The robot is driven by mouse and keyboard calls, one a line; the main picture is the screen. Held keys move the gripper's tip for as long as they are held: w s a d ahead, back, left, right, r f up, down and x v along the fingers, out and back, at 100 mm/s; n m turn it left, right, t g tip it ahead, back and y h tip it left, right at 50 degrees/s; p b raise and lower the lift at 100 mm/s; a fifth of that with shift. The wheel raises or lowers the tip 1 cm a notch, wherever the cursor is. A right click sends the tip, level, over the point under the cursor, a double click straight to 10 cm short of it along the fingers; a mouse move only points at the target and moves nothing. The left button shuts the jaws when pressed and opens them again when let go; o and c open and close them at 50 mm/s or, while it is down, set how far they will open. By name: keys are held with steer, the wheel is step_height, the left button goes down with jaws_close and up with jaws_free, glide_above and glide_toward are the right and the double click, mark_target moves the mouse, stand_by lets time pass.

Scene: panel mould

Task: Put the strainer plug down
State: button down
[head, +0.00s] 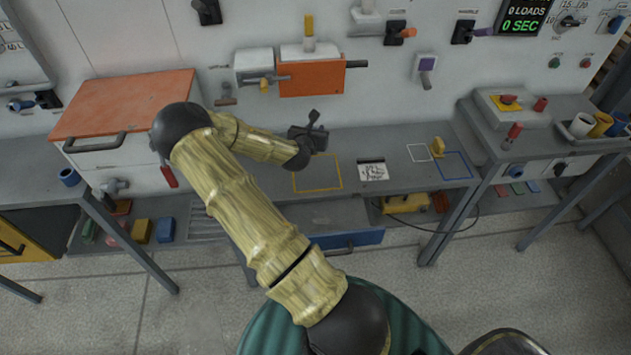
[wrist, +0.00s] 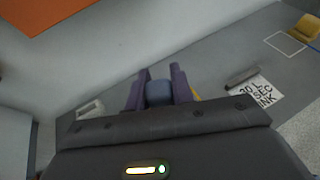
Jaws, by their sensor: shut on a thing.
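My gripper (head: 311,132) is above the grey bench, near the back edge of the yellow-outlined square (head: 318,187). In the wrist view, its two dark purple fingers (wrist: 159,88) are shut on a small blue-grey, rounded block, which I take to be the strainer plug (wrist: 159,93). The plug's lower part is hidden behind the gripper body. I cannot make the plug out clearly in the head view. The gap between plug and bench is hard to judge.
A note card (head: 373,172) lies right of the yellow outline. Farther right are a white outline (head: 419,152), a yellow piece (head: 437,147) and a blue outline (head: 455,165). An orange panel (head: 311,79) hangs on the wall behind. An orange-topped box (head: 125,102) stands left.

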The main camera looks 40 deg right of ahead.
steer(key=shift+s+d+r, duration=0.15)
steer(key=shift+d+r, duration=0.05)
steer(key=shift+d, duration=0.25)
step_height(320, 180, down, 6)
steer(key=shift+f+p, duration=0.2)
steer(key=shift+p, duration=0.2)
steer(key=shift+f, duration=1.85)
